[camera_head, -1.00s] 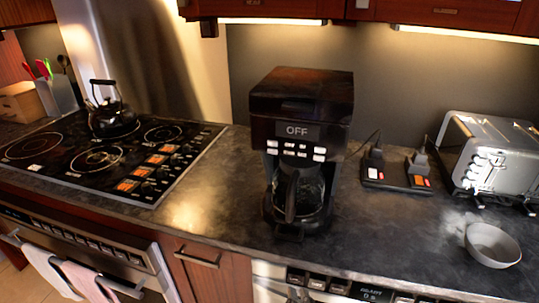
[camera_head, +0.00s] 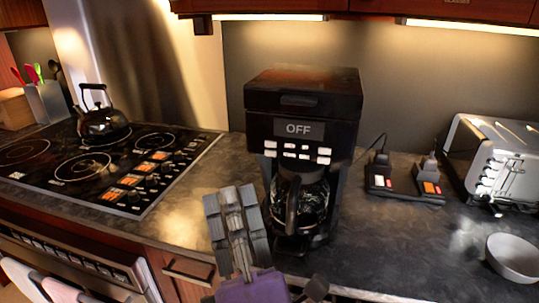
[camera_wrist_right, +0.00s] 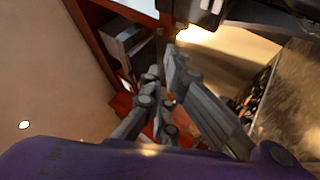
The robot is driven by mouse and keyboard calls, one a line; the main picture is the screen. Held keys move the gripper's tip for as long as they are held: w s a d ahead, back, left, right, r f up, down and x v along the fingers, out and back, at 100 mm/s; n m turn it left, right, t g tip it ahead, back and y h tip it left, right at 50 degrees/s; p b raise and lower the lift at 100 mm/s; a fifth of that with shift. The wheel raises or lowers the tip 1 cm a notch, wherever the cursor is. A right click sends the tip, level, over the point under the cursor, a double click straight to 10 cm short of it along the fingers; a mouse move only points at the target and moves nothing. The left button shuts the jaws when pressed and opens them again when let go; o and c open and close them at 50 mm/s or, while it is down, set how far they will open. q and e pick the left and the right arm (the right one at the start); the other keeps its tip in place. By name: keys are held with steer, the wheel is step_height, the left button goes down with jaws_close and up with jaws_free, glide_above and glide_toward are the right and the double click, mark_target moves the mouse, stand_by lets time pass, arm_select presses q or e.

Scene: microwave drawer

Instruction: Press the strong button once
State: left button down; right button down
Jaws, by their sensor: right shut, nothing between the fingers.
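The black coffee maker (camera_head: 305,95) stands upright on the dark counter, its display reading OFF. Two rows of small pale buttons (camera_head: 297,151) sit under the display. Their labels are too small to read, so I cannot tell which is the strong button. A glass carafe (camera_head: 310,205) stands in the machine below them. My right gripper (camera_head: 234,200) is shut and empty, in front of the coffee maker, low and to the left of the buttons, apart from them. Its fingers also show in the right wrist view (camera_wrist_right: 160,82). My left gripper is out of view.
A stove (camera_head: 105,165) with a black kettle (camera_head: 102,122) is on the left. A power strip (camera_head: 405,187) with plugs, a silver toaster (camera_head: 495,160) and a grey bowl (camera_head: 513,257) are on the right. Bare counter (camera_head: 385,240) lies right of the coffee maker.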

mark_target(271, 153)
steer(key=shift+w, duration=0.1)
steer(key=w+d+p, duration=0.1)
steer(key=w+d, duration=0.1)
steer(key=w, duration=0.6)
steer(key=shift+d, duration=0.35)
steer(key=shift+w, duration=0.2)
stand_by(1.1)
steer(key=shift+w+d, duration=0.15)
steer(key=shift+w, duration=0.15)
steer(key=shift+w+d, duration=0.1)
steer(key=shift+w, duration=0.2)
stand_by(0.6)
steer(key=shift+s, duration=0.1)
steer(key=shift+s+a, duration=0.25)
steer(key=shift+s, duration=0.4)
